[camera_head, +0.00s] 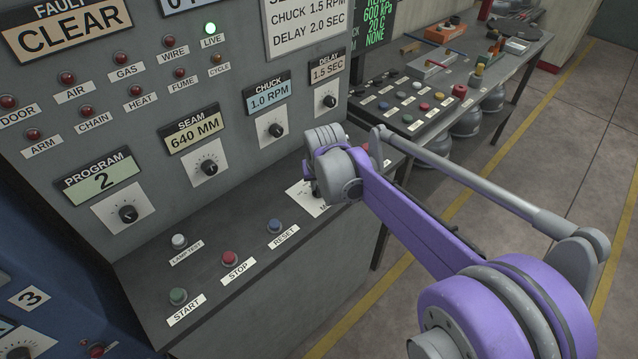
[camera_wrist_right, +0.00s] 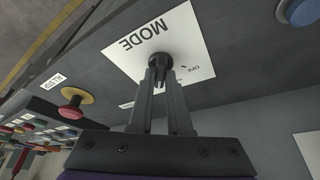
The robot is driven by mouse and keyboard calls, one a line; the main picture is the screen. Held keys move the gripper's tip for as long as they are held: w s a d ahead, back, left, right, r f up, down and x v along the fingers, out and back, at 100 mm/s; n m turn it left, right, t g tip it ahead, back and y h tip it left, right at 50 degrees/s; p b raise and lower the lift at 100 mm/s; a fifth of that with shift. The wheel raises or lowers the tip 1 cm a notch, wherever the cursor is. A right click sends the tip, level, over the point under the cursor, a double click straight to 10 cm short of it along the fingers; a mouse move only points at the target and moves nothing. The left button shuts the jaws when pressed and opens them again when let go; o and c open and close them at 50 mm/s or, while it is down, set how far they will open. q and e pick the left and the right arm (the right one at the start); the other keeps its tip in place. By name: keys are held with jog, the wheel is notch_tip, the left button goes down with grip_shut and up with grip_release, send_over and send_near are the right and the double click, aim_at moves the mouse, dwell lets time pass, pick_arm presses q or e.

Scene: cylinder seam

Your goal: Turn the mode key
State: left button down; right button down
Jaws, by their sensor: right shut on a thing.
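The mode key is a black round knob (camera_wrist_right: 158,60) on a white plate (camera_wrist_right: 120,52) marked MODE, with an OFF label beside the knob, in the right wrist view. My right gripper (camera_wrist_right: 162,78) is shut on the knob, one finger on each side. The fingers hide part of the plate and its other markings. In the head view the plate (camera_head: 303,191) shows only in part on the sloping desk, and my right wrist covers the knob. My left gripper is in neither view.
Start (camera_head: 178,296), stop (camera_head: 230,258), reset (camera_head: 275,226) and lamp test (camera_head: 179,241) buttons stand on the same desk. The upright panel behind carries the program knob (camera_head: 128,213) and other dials. A red button on a yellow base (camera_wrist_right: 74,98) is nearby.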

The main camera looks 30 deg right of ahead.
jog(key=shift+a+m+h, duration=0.1)
jog(key=shift+m+h, duration=0.3)
jog(key=shift+m, duration=0.6)
jog(key=c, duration=0.9)
grip_release()
jog(key=shift+o, duration=0.2)
jog(key=shift+r, duration=0.15)
jog(key=v, duration=1)
jog(key=shift+r+p, duration=0.25)
jog(key=shift+p, duration=0.05)
